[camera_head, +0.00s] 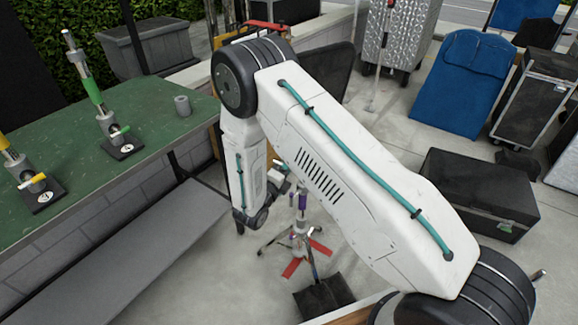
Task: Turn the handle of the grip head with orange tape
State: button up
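A grip head with yellow-orange tape (15,163) stands on the green table at the left edge. Its upper part is cut off by the frame. A yellow-orange handle (37,179) sticks out beside it, above a dark base plate. A second grip head with green tape (93,92) and a green handle stands farther back on the table. A stand with purple tape (302,201) is on the ground near my arm. My gripper (277,178) is at the end of my folded arm, right of the table and apart from both table grip heads. Its fingers are mostly hidden by my arm.
The green table (150,110) fills the left, with a grey cylinder (182,105) near its right edge. The stand's red legs (318,247) spread over the ground. Black cases (480,194) and a blue padded board (465,80) are at the right.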

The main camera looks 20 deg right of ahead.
grip_shut()
